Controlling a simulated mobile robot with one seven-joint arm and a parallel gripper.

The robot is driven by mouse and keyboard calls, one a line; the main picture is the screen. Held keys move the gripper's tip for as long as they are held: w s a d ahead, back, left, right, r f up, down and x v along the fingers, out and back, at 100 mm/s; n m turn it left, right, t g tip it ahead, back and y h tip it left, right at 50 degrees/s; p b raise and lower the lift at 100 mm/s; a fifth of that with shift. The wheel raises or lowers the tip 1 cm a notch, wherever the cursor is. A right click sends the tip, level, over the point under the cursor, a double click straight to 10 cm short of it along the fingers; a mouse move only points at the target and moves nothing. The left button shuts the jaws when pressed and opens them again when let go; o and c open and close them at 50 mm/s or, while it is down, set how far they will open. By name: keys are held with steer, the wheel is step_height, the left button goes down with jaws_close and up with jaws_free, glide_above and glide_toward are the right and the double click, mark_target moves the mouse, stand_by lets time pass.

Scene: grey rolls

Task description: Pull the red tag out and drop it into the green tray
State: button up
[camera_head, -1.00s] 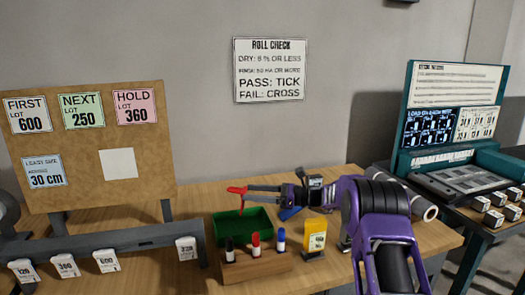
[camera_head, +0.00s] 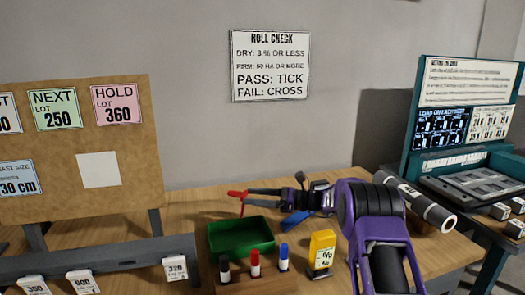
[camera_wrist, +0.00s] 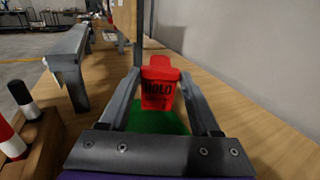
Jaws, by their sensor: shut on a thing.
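My gripper (camera_head: 246,193) is shut on the red tag (camera_head: 237,195) and holds it in the air. In the wrist view, the tag (camera_wrist: 160,88) sits between the two fingertips (camera_wrist: 160,75) and its dark lettering reads HOLD. The green tray (camera_head: 212,240) stands on the wooden table below the gripper. In the head view, the tag shows just above the tray's back edge; its exact height over the tray is hard to tell. In the wrist view, green of the tray (camera_wrist: 158,122) shows below and behind the tag.
A wooden block (camera_head: 255,285) with black, red and blue markers stands in front of the tray. A yellow device (camera_head: 322,250) stands right of it. A grey roll (camera_head: 430,208) lies farther right. A grey rail (camera_head: 100,262) with white tags and a brown board (camera_head: 90,150) are left.

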step_height(320, 180, down, 2)
steer(key=shift+f+b, duration=0.15)
steer(key=shift+b, duration=0.25)
steer(key=o, duration=1.1)
steer(key=shift+o, duration=0.2)
steer(key=shift+d, duration=0.15)
